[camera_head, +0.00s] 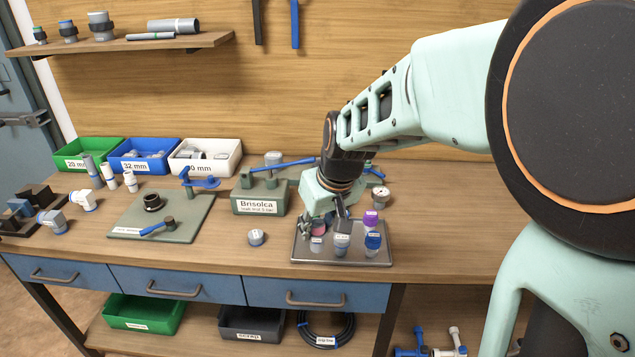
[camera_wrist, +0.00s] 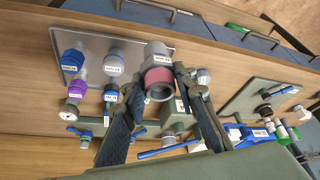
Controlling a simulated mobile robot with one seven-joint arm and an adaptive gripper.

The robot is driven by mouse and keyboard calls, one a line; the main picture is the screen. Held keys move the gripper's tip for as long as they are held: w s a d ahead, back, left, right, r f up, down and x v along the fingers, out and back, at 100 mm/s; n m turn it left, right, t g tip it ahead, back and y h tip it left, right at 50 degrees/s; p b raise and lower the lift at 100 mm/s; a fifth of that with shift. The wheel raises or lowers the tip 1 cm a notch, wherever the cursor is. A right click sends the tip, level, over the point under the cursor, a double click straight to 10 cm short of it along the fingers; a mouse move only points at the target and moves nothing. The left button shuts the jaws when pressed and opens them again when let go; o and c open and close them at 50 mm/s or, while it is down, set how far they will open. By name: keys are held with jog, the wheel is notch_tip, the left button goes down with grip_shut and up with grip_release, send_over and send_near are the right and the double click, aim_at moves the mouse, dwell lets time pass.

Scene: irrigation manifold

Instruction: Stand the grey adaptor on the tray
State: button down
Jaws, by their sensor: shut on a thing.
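My gripper (camera_head: 328,217) is shut on a grey adaptor with a pinkish-red band. The grey adaptor (camera_head: 317,230) appears upright at the left part of the tray. In the wrist view the adaptor (camera_wrist: 155,52) sits between my two fingers (camera_wrist: 158,82), its open end facing the camera. The metal tray (camera_head: 300,256) lies near the bench's front edge. I cannot tell whether the adaptor's base touches the tray. The tray also holds a grey fitting (camera_head: 342,243), a blue-topped fitting (camera_head: 373,242) and a purple-topped fitting (camera_head: 370,219).
A small grey fitting (camera_head: 256,237) stands on the bench left of the tray. The green Brisolca block (camera_head: 259,204) stands behind it, and a gauge (camera_head: 380,195) stands behind the tray. A green board (camera_head: 190,228) lies further left. The bench right of the tray is clear.

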jog(key=w+f, duration=0.2)
jog(key=w, duration=0.1)
jog(key=w+a+f, duration=0.1)
jog(key=w+f, duration=0.2)
jog(key=w+a+f+p, duration=0.1)
jog(key=w+f, duration=0.2)
jog(key=w, duration=0.1)
jog(key=shift+f, duration=0.15)
jog(key=shift+w+f, duration=0.1)
jog(key=shift+f, duration=1.45)
jog(key=shift+f, duration=0.25)
jog(key=c, duration=1.6)
grip_release()
jog(key=shift+r, duration=0.1)
jog(key=shift+o, duration=0.3)
jog(key=shift+r, duration=0.1)
